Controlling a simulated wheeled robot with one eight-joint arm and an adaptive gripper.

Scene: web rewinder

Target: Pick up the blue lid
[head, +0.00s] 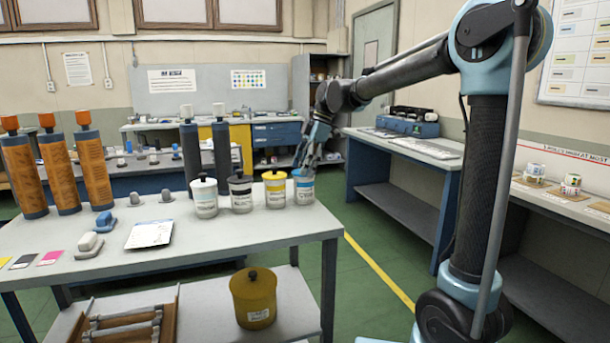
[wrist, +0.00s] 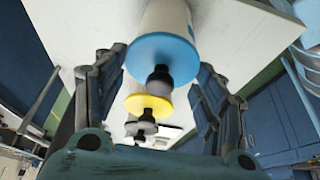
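The blue lid (head: 303,173) sits on a white can (head: 304,191) at the right end of the row on the near table. In the wrist view the blue lid (wrist: 150,53) shows as a disc with a black knob (wrist: 160,79). My gripper (head: 307,160) is just above this lid. In the wrist view my gripper (wrist: 160,76) has its two fingers spread, one on each side of the knob, with visible gaps. Nothing is held. In the head view the fingers partly hide the knob.
A can with a yellow lid (head: 275,176) stands close to the left, then cans with grey (head: 240,181) and white (head: 204,186) lids. Two dark cylinders (head: 221,150) stand behind. A yellow pot (head: 254,298) is on the lower shelf. The table's right edge is near.

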